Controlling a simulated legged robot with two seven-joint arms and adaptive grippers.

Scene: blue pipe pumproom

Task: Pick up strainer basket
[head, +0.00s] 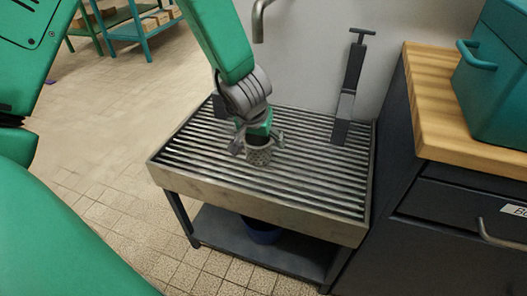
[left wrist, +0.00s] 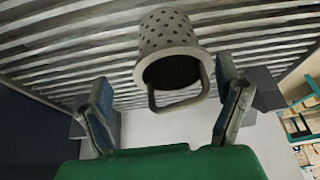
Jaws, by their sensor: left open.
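The strainer basket (head: 259,154) is a small grey perforated metal cup on the slatted grate table (head: 250,192). In the left wrist view the basket (left wrist: 168,38) shows its open mouth and a wire handle, between and just beyond the fingertips. My left gripper (head: 258,140) is above the basket in the head view, with its fingers spread to either side. In the left wrist view my left gripper (left wrist: 164,100) is open and empty, and a gap shows between each finger and the basket. My right gripper is not in view.
A dark upright tool with a T-handle (head: 352,75) stands at the grate's back right. A pipe spout (head: 258,22) hangs above the back. A wood-topped cabinet (head: 440,115) with a teal box (head: 495,80) stands at the right. A dark blue bucket (head: 262,231) sits on the lower shelf.

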